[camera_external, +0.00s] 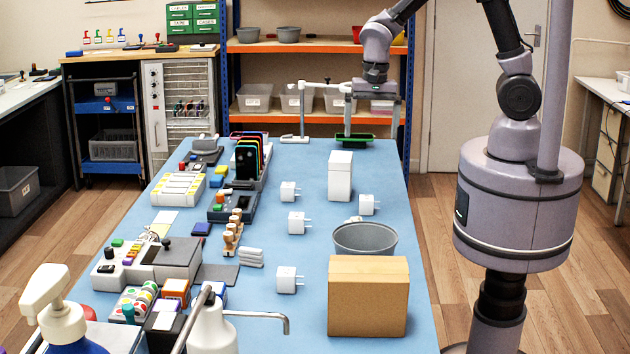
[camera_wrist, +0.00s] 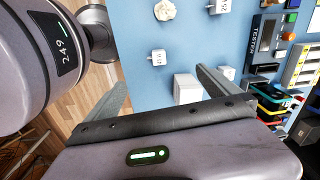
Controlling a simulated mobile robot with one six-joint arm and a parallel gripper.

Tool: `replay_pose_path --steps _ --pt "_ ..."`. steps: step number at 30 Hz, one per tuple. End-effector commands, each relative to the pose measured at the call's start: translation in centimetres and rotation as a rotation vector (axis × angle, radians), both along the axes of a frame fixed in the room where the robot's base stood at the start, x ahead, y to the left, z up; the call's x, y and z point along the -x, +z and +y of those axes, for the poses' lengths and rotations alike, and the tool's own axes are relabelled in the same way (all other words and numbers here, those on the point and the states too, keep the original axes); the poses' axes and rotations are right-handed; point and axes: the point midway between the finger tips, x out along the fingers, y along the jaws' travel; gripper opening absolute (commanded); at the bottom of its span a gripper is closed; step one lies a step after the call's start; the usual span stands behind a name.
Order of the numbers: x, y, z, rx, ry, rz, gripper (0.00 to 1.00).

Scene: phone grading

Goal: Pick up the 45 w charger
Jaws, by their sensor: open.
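Several white plug chargers stand on the blue table: one at the back left (camera_external: 289,191), one in the middle (camera_external: 298,222), one at the right (camera_external: 368,204) and one at the front (camera_external: 288,279). My gripper (camera_external: 372,118) is open and empty near the table's far end, behind the white box and apart from every charger. Its fingers also show in the wrist view (camera_wrist: 160,78).
A tall white box (camera_external: 340,177) stands between my gripper and the chargers. A grey bowl (camera_external: 365,239) and brown carton (camera_external: 368,297) are at front right. A white stand (camera_external: 303,110) and green tray (camera_external: 352,141) are at the far end. Testers and phones (camera_external: 247,160) crowd the left.

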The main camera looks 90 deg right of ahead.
Motion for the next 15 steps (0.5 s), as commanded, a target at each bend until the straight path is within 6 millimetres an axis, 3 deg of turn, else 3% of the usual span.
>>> replay_pose_path --steps 3,6,9,12,15 --pt "3.1 5.0 3.6 0.013 0.295 -0.157 1.00" --pt "7.2 8.1 6.7 0.045 0.580 -0.294 1.00" --pt "10.9 9.4 9.0 0.090 0.817 -0.409 1.00" --pt "13.2 9.8 10.2 0.127 0.969 -0.482 1.00" --pt "14.1 10.0 10.7 0.146 1.035 -0.513 0.82"
